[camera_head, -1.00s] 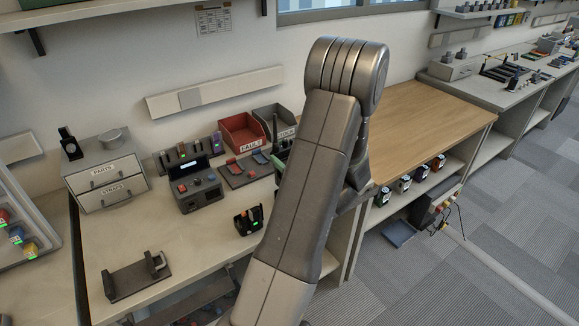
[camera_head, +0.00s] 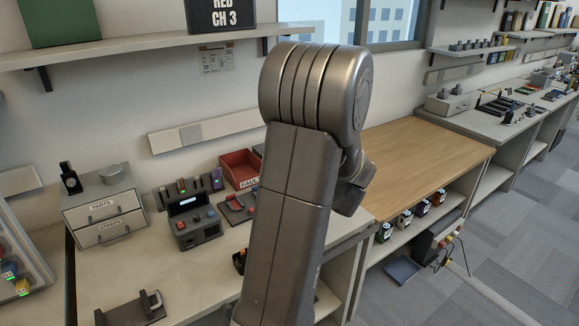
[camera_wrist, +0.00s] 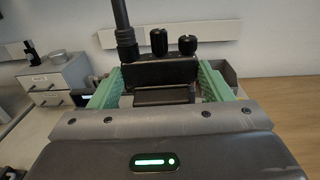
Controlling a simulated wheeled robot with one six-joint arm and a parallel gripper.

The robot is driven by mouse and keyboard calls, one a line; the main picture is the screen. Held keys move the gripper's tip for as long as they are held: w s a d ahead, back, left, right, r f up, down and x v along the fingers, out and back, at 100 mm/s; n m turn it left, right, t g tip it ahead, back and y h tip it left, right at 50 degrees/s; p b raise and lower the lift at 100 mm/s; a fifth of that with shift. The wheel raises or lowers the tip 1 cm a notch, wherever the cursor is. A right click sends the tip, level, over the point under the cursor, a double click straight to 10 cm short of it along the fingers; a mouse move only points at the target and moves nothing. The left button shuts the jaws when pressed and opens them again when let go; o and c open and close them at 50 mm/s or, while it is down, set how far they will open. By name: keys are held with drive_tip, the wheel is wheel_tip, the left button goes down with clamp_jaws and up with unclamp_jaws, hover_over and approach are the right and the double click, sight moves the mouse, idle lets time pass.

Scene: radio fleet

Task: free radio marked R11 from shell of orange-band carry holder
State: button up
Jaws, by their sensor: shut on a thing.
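In the wrist view a black radio (camera_wrist: 160,74), with a thick antenna and two knobs on top, stands between the green pads of my gripper (camera_wrist: 161,84). The gripper is shut on it, one pad against each side. No marking such as R11 is readable. The lower radio is hidden behind my gripper's body, so I cannot tell whether any shell is around it. In the head view my arm hides the gripper and radio.
The bench holds a grey drawer unit (camera_head: 104,206), a dark box with buttons and a screen (camera_head: 194,223), a red bin (camera_head: 240,167) and a black cradle (camera_head: 135,311). A dark item (camera_head: 239,261) is partly behind my arm. The wooden counter (camera_head: 420,150) is clear.

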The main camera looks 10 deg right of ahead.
drive_tip(key=shift+r+p, duration=1.9)
drive_tip(key=shift+r, duration=0.85)
drive_tip(key=shift+a+f, duration=0.1)
